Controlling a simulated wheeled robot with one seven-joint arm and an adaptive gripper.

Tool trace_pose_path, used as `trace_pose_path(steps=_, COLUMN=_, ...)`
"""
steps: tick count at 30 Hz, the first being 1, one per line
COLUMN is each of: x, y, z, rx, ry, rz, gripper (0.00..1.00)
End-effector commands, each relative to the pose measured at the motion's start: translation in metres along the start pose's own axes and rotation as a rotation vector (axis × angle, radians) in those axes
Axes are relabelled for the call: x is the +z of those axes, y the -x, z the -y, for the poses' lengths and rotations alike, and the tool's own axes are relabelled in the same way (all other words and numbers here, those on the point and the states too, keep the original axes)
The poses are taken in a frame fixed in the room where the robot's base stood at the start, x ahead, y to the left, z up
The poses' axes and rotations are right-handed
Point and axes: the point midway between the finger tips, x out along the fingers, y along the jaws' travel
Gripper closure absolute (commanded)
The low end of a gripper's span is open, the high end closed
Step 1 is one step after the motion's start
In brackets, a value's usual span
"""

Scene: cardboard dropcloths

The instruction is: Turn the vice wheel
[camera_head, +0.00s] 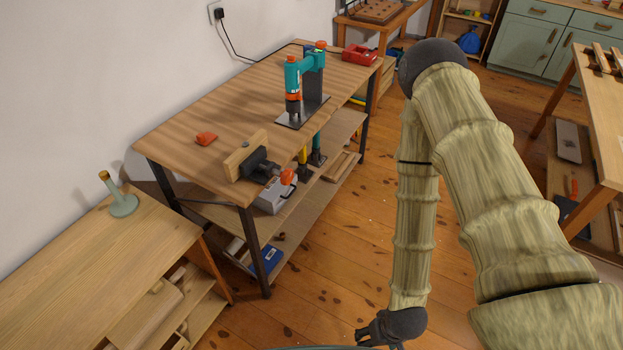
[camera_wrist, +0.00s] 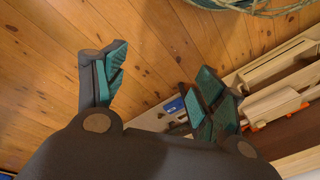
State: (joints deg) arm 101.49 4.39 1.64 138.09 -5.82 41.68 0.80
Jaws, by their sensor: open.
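The vice (camera_head: 245,158) is fixed at the near right corner of the wooden workbench (camera_head: 215,110), with light wooden jaws and a dark body. An orange part (camera_head: 287,176) shows at the outer end of its dark screw, beyond the bench edge; I cannot clearly tell the wheel's shape. My gripper (camera_head: 364,335) hangs low at the bottom of the head view, to the right of and nearer than the vice, well apart from it. In the wrist view my gripper (camera_wrist: 158,88) has its teal-padded fingers spread with nothing between them. The vice is not recognisable there.
A teal drill press (camera_head: 305,85) and a small orange item (camera_head: 206,138) stand on the workbench. A grey case (camera_head: 275,198) sits on the shelf below. A lower wooden bench (camera_head: 90,270) is at left. Open plank floor (camera_head: 330,240) lies between the workbench and my arm.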

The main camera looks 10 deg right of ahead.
Motion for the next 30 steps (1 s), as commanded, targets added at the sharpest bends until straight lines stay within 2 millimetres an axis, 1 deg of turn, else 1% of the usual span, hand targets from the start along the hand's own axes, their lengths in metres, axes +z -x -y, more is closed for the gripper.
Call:
trace_pose_path(steps=1, x=-0.026, y=-0.020, z=0.011, rx=-0.053, ry=0.013, rz=-0.058, gripper=0.29)
trace_pose_path(steps=2, x=-0.043, y=-0.026, z=0.019, rx=-0.090, ry=0.025, rz=-0.095, gripper=0.29)
trace_pose_path(steps=3, x=-0.069, y=-0.034, z=0.031, rx=-0.143, ry=0.042, rz=-0.153, gripper=0.29)
trace_pose_path(steps=5, x=-0.109, y=-0.041, z=0.049, rx=-0.226, ry=0.073, rz=-0.244, gripper=0.29)
trace_pose_path(steps=6, x=-0.137, y=-0.043, z=0.061, rx=-0.280, ry=0.095, rz=-0.307, gripper=0.29)
trace_pose_path(steps=7, x=-0.156, y=-0.043, z=0.069, rx=-0.320, ry=0.110, rz=-0.354, gripper=0.29)
trace_pose_path(steps=8, x=-0.176, y=-0.042, z=0.077, rx=-0.359, ry=0.127, rz=-0.402, gripper=0.29)
trace_pose_path(steps=9, x=-0.203, y=-0.038, z=0.087, rx=-0.410, ry=0.151, rz=-0.467, gripper=0.29)
trace_pose_path(steps=11, x=-0.240, y=-0.029, z=0.100, rx=-0.482, ry=0.188, rz=-0.564, gripper=0.29)
trace_pose_path(steps=12, x=-0.265, y=-0.021, z=0.107, rx=-0.530, ry=0.215, rz=-0.629, gripper=0.29)
trace_pose_path(steps=14, x=-0.299, y=-0.006, z=0.117, rx=-0.596, ry=0.257, rz=-0.727, gripper=0.29)
trace_pose_path(steps=15, x=-0.320, y=0.006, z=0.121, rx=-0.636, ry=0.287, rz=-0.789, gripper=0.29)
trace_pose_path(steps=16, x=-0.334, y=0.015, z=0.123, rx=-0.665, ry=0.307, rz=-0.835, gripper=0.29)
trace_pose_path(steps=18, x=-0.362, y=0.037, z=0.128, rx=-0.723, ry=0.359, rz=-0.931, gripper=0.29)
trace_pose_path(steps=21, x=-0.391, y=0.066, z=0.130, rx=-0.787, ry=0.425, rz=-1.041, gripper=0.29)
trace_pose_path(steps=22, x=-0.398, y=0.073, z=0.131, rx=-0.802, ry=0.442, rz=-1.067, gripper=0.29)
trace_pose_path(steps=25, x=-0.412, y=0.093, z=0.130, rx=-0.836, ry=0.487, rz=-1.132, gripper=0.29)
trace_pose_path(steps=27, x=-0.417, y=0.101, z=0.131, rx=-0.851, ry=0.507, rz=-1.156, gripper=0.29)
trace_pose_path(steps=30, x=-0.422, y=0.107, z=0.133, rx=-0.860, ry=0.521, rz=-1.172, gripper=0.29)
